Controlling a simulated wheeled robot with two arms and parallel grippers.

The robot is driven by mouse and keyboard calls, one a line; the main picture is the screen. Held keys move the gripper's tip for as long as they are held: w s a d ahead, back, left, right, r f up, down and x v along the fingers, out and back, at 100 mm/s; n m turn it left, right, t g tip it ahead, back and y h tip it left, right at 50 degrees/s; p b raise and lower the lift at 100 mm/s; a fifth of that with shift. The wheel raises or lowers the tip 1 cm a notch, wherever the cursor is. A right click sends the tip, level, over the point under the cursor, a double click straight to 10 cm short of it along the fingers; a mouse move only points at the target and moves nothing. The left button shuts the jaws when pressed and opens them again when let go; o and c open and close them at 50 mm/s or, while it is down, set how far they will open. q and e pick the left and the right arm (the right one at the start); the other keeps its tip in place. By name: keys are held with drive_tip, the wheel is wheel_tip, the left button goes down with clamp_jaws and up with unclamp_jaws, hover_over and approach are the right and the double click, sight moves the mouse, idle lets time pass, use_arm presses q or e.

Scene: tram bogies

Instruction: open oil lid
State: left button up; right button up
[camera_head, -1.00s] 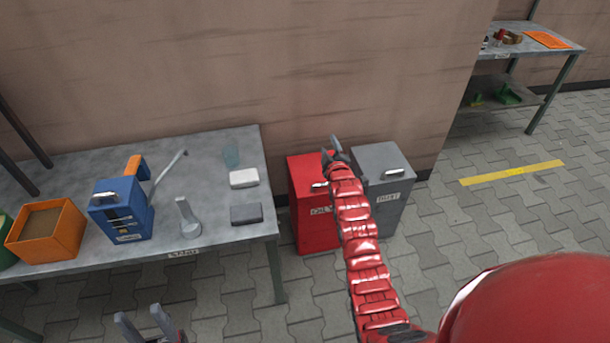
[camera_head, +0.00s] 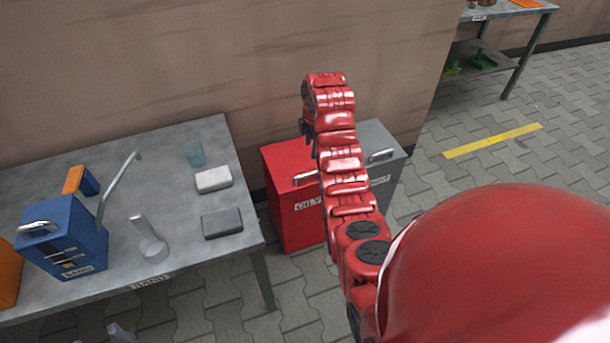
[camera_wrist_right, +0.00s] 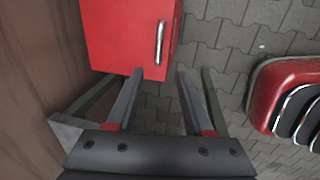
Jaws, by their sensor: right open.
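The red bin (camera_head: 294,215), labelled "OILY", stands on the floor right of the table. Its lid (camera_head: 285,158) looks closed and carries a silver handle (camera_head: 304,179). My right arm covers part of the bin's right side. My right gripper (camera_head: 306,131) is a small dark shape above the lid, mostly hidden by the arm. In the right wrist view the gripper (camera_wrist_right: 160,82) is open and empty. The bin's red lid (camera_wrist_right: 118,35) is beyond the fingertips, with the handle (camera_wrist_right: 160,43) upright in the picture. Only a bit of my left gripper (camera_head: 121,333) shows at the bottom edge.
A grey bin (camera_head: 385,150) stands right beside the red one, partly behind my arm. The table (camera_head: 180,285) at left holds a blue box (camera_head: 65,240), a white block (camera_head: 213,180) and a dark block (camera_head: 222,223). The wall is close behind the bins. Paved floor is free at right.

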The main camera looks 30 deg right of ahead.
drive_tip(key=b, duration=0.8)
approach(307, 174)
drive_tip(key=f, duration=0.2)
drive_tip(key=w+f, duration=0.1)
drive_tip(key=f, duration=0.5)
drive_tip(key=shift+w+d+f+b, duration=0.1)
drive_tip(key=shift+w+f+b, duration=0.1)
drive_tip(key=shift+w+b, duration=0.2)
clamp_jaws()
